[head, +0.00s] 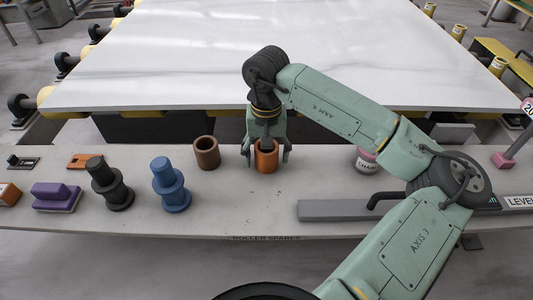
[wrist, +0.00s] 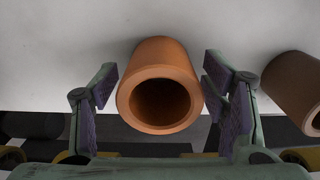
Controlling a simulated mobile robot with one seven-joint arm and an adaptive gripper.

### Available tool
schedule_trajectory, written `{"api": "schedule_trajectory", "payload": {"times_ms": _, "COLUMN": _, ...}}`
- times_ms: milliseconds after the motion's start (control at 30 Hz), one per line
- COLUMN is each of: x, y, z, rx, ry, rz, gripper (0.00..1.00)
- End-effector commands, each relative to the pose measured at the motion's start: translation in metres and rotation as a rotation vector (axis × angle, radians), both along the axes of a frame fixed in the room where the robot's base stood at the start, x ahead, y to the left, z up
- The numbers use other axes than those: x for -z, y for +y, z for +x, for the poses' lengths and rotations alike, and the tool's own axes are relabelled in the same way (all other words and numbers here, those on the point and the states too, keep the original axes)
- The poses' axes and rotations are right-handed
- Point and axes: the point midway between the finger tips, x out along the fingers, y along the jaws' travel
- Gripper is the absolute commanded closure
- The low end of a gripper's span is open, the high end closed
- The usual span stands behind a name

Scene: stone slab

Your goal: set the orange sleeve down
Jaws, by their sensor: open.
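The orange sleeve (head: 266,158) stands upright on the grey bench, a short hollow cylinder. In the wrist view the orange sleeve (wrist: 160,85) shows its open round mouth towards the camera. My gripper (head: 267,150) is around it, one finger on each side. In the wrist view my gripper (wrist: 160,95) is open, with a gap between the purple pads and the sleeve on both sides. The sleeve's base is partly hidden by the fingers in the head view.
A brown sleeve (head: 206,153) stands just left of my gripper. A blue spool (head: 170,185), a dark spool (head: 110,184) and a purple block (head: 57,197) stand further left. A grey level bar (head: 340,210) and a pink-labelled tin (head: 366,161) are to the right. The white slab (head: 200,50) lies behind.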

Motion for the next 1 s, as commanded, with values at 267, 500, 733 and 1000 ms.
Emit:
{"api": "schedule_trajectory", "payload": {"times_ms": 267, "x": 0.000, "y": 0.000, "z": 0.000, "rx": 0.000, "ry": 0.000, "rz": 0.000, "gripper": 0.30}}
{"api": "schedule_trajectory", "payload": {"times_ms": 500, "x": -0.018, "y": 0.000, "z": 0.001, "rx": 0.001, "ry": -0.003, "rz": -0.001, "gripper": 0.30}}
{"api": "schedule_trajectory", "payload": {"times_ms": 733, "x": -0.069, "y": 0.000, "z": 0.001, "rx": 0.000, "ry": -0.004, "rz": -0.001, "gripper": 0.30}}
{"api": "schedule_trajectory", "payload": {"times_ms": 1000, "x": -0.114, "y": 0.000, "z": 0.001, "rx": 0.001, "ry": -0.002, "rz": -0.001, "gripper": 0.30}}
